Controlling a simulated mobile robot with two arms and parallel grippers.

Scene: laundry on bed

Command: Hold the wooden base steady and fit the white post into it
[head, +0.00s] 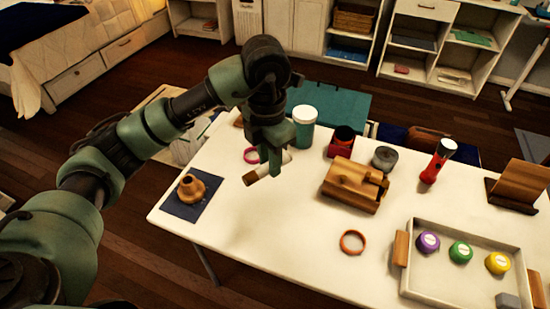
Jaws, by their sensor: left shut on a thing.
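The wooden base (191,188), round with a narrower neck, stands on a dark blue mat (186,206) at the table's left end. My left gripper (265,168) points down to the right of the base and is shut on the white post (262,171). The post is held tilted above the table, its brown end toward the lower left. The fingers hide part of it. The post is apart from the base, and no gripper touches the base. My right gripper is out of view.
A pink ring (250,155) lies behind the post. An orange ring (352,242) and a tray (425,284) with coloured lids are nearer. The white table's front middle is clear.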

